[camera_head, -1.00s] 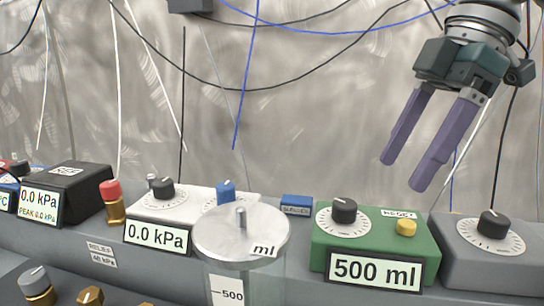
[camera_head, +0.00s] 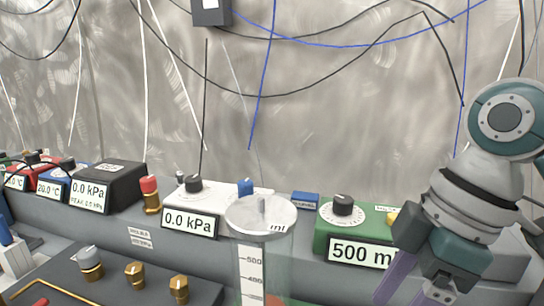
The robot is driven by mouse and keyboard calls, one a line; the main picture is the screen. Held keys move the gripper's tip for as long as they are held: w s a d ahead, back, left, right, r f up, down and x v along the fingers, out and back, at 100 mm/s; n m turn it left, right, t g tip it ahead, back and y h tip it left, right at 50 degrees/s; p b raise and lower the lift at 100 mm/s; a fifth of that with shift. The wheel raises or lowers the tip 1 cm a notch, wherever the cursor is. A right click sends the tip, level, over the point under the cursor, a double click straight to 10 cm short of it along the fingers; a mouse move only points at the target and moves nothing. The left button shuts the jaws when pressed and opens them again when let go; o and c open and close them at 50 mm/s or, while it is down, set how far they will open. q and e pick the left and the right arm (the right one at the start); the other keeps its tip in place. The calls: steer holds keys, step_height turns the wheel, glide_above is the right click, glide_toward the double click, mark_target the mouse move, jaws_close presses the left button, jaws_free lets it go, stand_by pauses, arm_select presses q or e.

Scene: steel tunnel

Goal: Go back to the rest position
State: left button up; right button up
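My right gripper (camera_head: 402,288) hangs at the lower right, in front of the green box. Its two purple fingers point down and stand apart, with nothing seen between them. The fingertips are cut off by the bottom edge. The arm bends in from the right edge above it. My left gripper is not in view.
A green box (camera_head: 323,232) reading 500 ml is partly hidden behind my arm. Left of it stand a clear cylinder (camera_head: 266,262) with a round lid, a white 0.0 kPa box (camera_head: 221,205) and a black box (camera_head: 130,180). Cables hang along the steel wall.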

steer(key=s+f+m+t+p, duration=0.1)
steer(key=s+m+p, duration=0.3)
steer(key=s, duration=0.5)
steer(key=s+d+r+m+t+h+p, duration=0.25)
steer(key=s+d+r+m, duration=0.35)
steer(key=s+m, duration=0.35)
arm_select(q)
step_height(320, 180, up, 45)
steer(key=p, duration=3.7)
arm_select(e)
step_height(320, 180, up, 36)
steer(key=n, duration=0.1)
steer(key=shift+r+h, duration=0.2)
steer(key=shift+h, duration=0.15)
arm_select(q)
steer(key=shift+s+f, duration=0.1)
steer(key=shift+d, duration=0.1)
